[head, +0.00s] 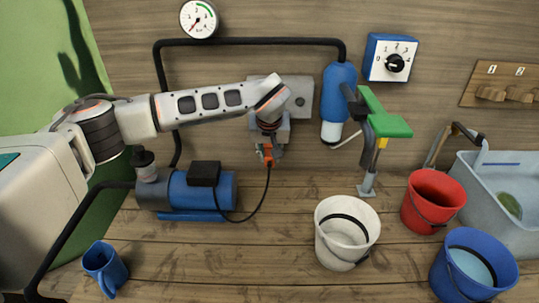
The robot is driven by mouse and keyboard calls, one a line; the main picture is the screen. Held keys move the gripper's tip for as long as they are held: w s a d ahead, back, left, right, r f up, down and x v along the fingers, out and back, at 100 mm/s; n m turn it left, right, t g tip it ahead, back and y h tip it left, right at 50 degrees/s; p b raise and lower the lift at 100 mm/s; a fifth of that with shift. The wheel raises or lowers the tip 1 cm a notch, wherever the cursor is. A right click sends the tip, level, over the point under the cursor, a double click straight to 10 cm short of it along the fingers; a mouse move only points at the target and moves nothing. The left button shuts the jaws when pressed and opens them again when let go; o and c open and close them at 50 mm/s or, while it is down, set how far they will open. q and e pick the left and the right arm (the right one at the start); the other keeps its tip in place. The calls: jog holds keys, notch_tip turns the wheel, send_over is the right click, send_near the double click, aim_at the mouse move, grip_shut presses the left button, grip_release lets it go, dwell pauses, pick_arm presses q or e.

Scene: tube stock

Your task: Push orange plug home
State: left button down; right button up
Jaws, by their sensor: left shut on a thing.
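My left gripper (269,148) is shut on the orange plug (266,156), in front of the wooden back wall. A black cable (262,202) hangs from the plug and loops down to the blue pump (217,190) on the table. A grey wall plate (301,93) with a small round feature shows behind and right of my left wrist, higher than the plug. My arm hides part of this plate. The gap between plug and wall cannot be judged. My right gripper is not in view.
A blue cylinder (339,92) and a green-topped stand (391,126) are right of the gripper. A white bucket (343,257), red bucket (442,218), blue bucket (449,285) and grey basin (527,236) stand right. A blue mug (104,265) is front left. The table's front middle is clear.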

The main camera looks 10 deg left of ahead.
pick_arm(q)
jog(key=shift+w+a, duration=0.15)
jog(key=shift+w, duration=0.6)
jog(key=shift+w+a, duration=0.15)
jog(key=shift+w, duration=0.55)
dwell(1.5)
dwell(0.4)
jog(key=c, duration=1.7)
grip_release()
jog(key=a+v, duration=0.1)
jog(key=v, duration=1.1)
jog(key=shift+d, duration=0.45)
